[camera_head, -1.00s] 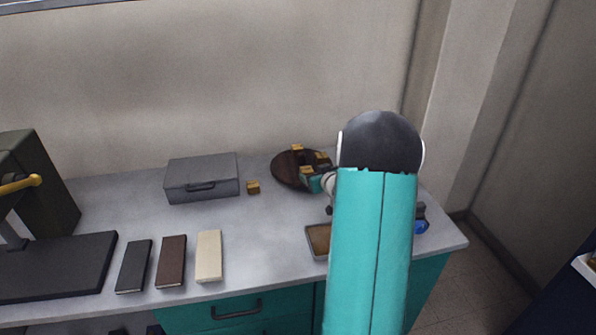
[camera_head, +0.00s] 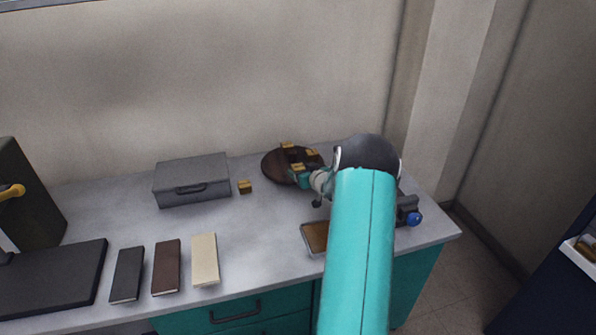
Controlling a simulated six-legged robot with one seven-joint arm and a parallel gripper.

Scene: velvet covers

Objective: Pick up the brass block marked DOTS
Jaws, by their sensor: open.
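Several small brass blocks are in view. One brass block (camera_head: 245,187) sits alone on the grey counter, right of the grey case. Others are on the round dark brown tray: one at its back (camera_head: 287,146), one at its right (camera_head: 312,153) and one at its front (camera_head: 297,167). Their marks are too small to read, so I cannot tell which one is DOTS. My gripper (camera_head: 300,178) is at the front of the tray, close by the front block. It is open; its fingertips are partly hidden by that block and my wrist.
The round tray (camera_head: 272,168) stands near the wall. A grey case (camera_head: 192,180) is left of it. Three flat books, black (camera_head: 127,274), brown (camera_head: 166,267) and cream (camera_head: 205,259), lie in front. A shallow tray (camera_head: 314,238) and a blue-knobbed device (camera_head: 413,218) flank my arm.

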